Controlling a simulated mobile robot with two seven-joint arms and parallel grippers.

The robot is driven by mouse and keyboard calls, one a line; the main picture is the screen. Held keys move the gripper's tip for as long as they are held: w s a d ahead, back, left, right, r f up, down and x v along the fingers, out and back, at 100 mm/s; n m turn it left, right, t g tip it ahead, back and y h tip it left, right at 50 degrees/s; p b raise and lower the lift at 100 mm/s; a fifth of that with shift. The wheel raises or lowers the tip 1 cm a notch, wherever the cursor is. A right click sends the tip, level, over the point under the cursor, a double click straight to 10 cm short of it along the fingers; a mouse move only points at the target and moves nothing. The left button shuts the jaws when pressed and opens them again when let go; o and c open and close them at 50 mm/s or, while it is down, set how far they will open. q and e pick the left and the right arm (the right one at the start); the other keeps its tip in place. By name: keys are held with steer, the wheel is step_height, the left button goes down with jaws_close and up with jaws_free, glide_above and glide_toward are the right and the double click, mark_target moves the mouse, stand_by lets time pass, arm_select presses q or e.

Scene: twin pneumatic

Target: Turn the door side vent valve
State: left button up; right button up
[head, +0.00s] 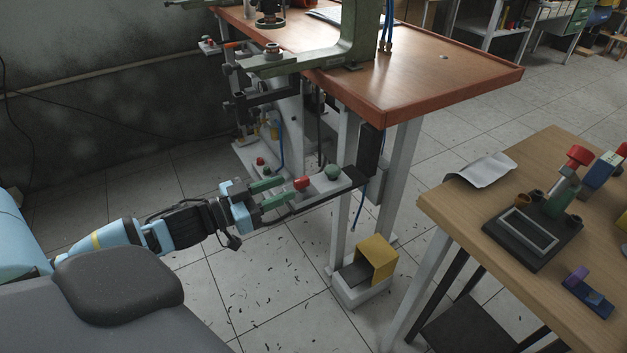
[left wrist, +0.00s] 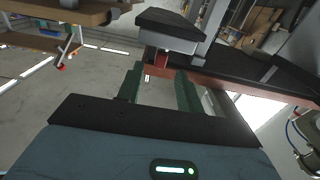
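My left gripper (head: 287,189) reaches in from the left with its two green fingers apart. A red knob (head: 302,184) sits just beyond the fingertips, on a grey bar that sticks out from under the press table. A green knob (head: 333,172) stands further along the same bar. In the left wrist view the open fingers (left wrist: 160,72) point at a red part (left wrist: 160,62), which shows between the tips below a grey-and-black block. I cannot tell if the fingers touch it. No label shows which knob is the door side vent valve. My right gripper is out of view.
The press table (head: 440,70) carries a green press frame (head: 355,35). A second bar with small red and green knobs (head: 262,165) lies behind, on the left. A yellow-covered foot pedal (head: 377,257) stands on the floor. A wooden workbench (head: 450,200) is at right.

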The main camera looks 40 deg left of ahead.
mark_target(309, 178)
arm_select(q)
steer(key=shift+b+x, duration=0.45)
steer(key=shift+x, duration=3.45)
steer(key=shift+c, duration=0.2)
jaws_close()
